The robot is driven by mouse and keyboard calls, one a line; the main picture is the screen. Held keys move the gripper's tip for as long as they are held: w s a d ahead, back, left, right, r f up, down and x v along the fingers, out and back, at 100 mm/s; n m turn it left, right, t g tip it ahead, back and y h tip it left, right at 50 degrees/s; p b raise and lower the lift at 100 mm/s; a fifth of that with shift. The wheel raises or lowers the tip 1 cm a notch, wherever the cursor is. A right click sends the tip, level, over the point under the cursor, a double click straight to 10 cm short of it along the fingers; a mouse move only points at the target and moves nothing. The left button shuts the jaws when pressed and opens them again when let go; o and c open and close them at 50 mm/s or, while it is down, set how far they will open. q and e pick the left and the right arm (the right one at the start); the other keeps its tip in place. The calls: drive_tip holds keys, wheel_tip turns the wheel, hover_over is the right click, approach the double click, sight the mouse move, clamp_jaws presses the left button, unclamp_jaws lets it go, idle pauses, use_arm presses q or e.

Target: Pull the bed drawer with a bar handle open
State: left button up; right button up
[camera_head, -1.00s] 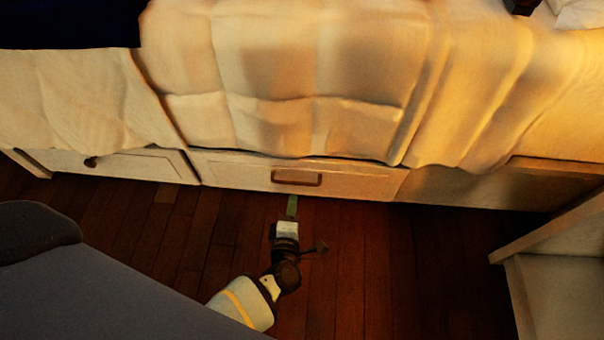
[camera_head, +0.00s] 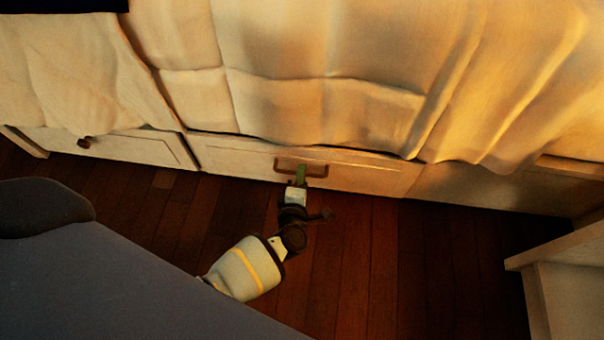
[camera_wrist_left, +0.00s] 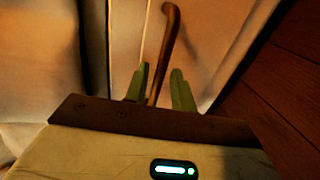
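The bed drawer with the bar handle (camera_head: 230,159) is the middle front under the bed and sits flush with its frame. Its brown bar handle (camera_head: 314,163) shows on the drawer front, partly covered by my left gripper (camera_head: 301,172). In the left wrist view the bar handle (camera_wrist_left: 171,30) runs down to the space between the two green fingers of my left gripper (camera_wrist_left: 160,84). The fingers stand apart, one on each side of the bar, with a visible gap. My right gripper is not in view.
A neighbouring drawer with a round knob (camera_head: 84,143) is at the left. Bedding (camera_head: 300,70) hangs over the bed's side just above the drawers. A pale wooden furniture piece (camera_head: 570,280) stands at the lower right. The wooden floor (camera_head: 370,260) before the drawer is clear.

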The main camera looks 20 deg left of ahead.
use_arm(q)
drive_tip(key=shift+w+a+f+b, duration=0.1)
drive_tip(key=shift+w+a+b, duration=0.15)
drive_tip(key=shift+w, duration=0.45)
clamp_jaws()
